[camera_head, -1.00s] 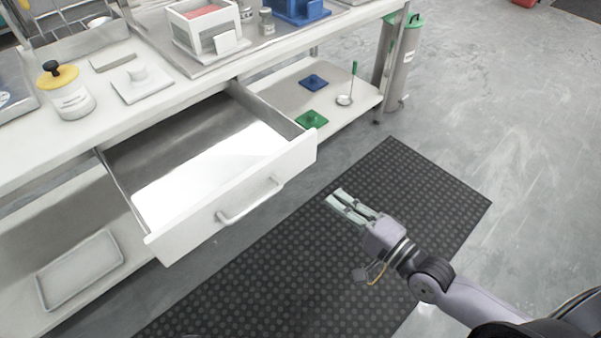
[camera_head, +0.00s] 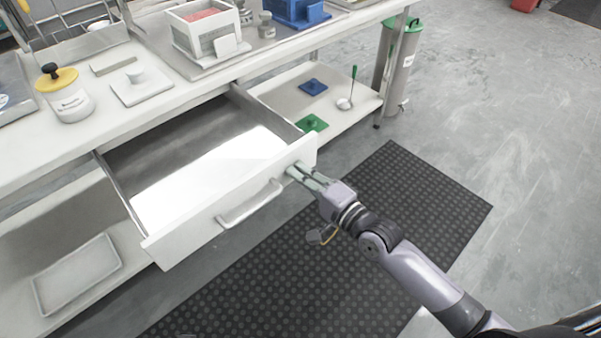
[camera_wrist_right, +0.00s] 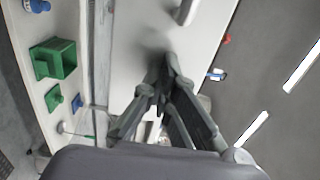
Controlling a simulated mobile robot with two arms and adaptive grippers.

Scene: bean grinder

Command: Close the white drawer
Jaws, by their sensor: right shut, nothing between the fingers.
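The white drawer (camera_head: 235,199) is pulled well out from under the counter in the head view, and its inside looks empty. Its bar handle (camera_head: 250,203) is on the front panel. My right gripper (camera_head: 291,172) is shut and empty, with its fingertips at the right end of the drawer front, right of the handle. In the right wrist view the fingertips (camera_wrist_right: 166,62) are close to the white drawer front (camera_wrist_right: 150,35), and part of the handle (camera_wrist_right: 186,12) shows at the top. I cannot tell whether the tips touch the panel. My left gripper is not in view.
The counter (camera_head: 135,112) holds a yellow-lidded jar (camera_head: 65,94) and a white box (camera_head: 205,32). The lower shelf carries a green lid (camera_head: 313,122), a blue lid (camera_head: 313,87) and a tray (camera_head: 77,274). Free floor with a dark mat (camera_head: 400,200) lies in front.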

